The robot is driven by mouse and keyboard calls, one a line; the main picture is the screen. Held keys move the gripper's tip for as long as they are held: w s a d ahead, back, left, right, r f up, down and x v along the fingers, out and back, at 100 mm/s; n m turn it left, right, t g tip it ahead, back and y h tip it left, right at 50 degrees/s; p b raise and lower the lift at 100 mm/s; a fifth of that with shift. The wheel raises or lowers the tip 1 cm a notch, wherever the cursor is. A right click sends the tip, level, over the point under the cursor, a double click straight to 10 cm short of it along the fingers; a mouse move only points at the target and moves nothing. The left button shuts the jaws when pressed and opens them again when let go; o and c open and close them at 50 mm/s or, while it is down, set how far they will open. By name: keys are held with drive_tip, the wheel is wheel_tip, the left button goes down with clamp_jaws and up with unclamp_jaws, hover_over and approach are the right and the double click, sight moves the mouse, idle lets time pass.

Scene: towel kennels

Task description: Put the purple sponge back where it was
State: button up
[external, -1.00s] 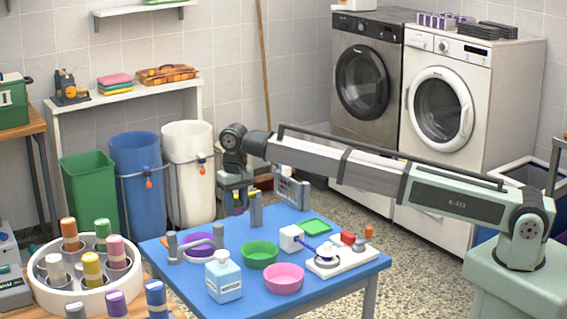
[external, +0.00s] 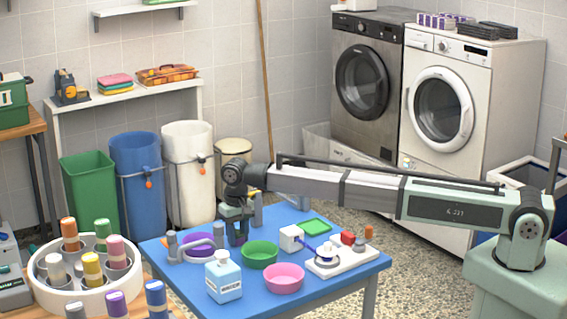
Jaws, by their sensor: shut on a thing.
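My gripper (external: 238,239) points down over the blue table (external: 180,285), between the purple bowl (external: 198,246) and the green bowl (external: 260,254). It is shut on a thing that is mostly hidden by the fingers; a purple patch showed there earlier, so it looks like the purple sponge. Its outline is too small to make out, and I cannot tell whether it touches the table. A flat green item (external: 316,227) lies farther right on the table.
A blue-white bottle (external: 223,278) and a pink bowl (external: 284,278) stand at the table's front. Grey posts (external: 172,247) rise near the gripper. A white board (external: 345,257) with small parts is on the right. Bins (external: 188,180) stand behind.

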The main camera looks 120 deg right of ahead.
sight(237, 233)
drive_tip(key=shift+f, duration=0.15)
drive_tip(key=o, duration=1)
wheel_tip(237, 233, up, 12)
drive_tip(key=shift+r, duration=0.2)
idle(0.4)
